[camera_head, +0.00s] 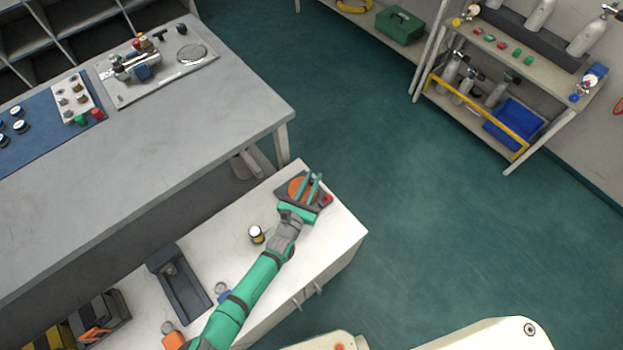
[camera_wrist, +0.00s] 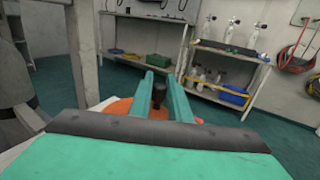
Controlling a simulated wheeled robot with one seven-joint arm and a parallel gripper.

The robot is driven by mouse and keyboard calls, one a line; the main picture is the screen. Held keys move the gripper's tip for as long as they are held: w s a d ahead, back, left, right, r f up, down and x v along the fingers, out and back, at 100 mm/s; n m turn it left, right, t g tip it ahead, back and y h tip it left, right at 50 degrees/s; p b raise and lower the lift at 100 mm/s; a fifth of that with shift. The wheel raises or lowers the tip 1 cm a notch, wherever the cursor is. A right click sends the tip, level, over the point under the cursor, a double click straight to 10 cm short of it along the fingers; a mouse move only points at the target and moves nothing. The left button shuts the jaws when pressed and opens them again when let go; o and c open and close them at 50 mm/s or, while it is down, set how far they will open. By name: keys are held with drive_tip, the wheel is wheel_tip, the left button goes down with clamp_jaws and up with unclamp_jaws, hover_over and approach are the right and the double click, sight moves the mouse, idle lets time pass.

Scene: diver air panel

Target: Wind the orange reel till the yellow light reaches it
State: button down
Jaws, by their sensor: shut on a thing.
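The orange reel (camera_head: 297,187) is a flat disc on a dark base (camera_head: 284,192) at the far end of the white cabinet top. In the wrist view the orange disc (camera_wrist: 122,106) shows under and beside my fingers. My green gripper (camera_head: 308,178) reaches over the reel. Its two fingers (camera_wrist: 160,78) are shut on the reel's black knob (camera_wrist: 159,92), which stands upright between them. A red part (camera_head: 327,198) sits at the base's right corner. I cannot make out a lit yellow light; my fingers and hand hide part of the reel.
A grey tray (camera_head: 181,281) lies nearer. The large grey workbench (camera_head: 190,130) is at left. Open green floor (camera_head: 440,200) lies right of the cabinet, before a shelf of cylinders.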

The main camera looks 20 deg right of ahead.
drive_tip(key=shift+s+m+g+h, duration=0.25)
drive_tip(key=shift+m+g+h, duration=0.65)
drive_tip(key=shift+g+h, duration=0.1)
drive_tip(key=shift+s, duration=0.15)
drive_tip(key=c, duration=1.7)
unclamp_jaws()
drive_tip(key=shift+o, duration=0.2)
drive_tip(key=shift+r, duration=0.1)
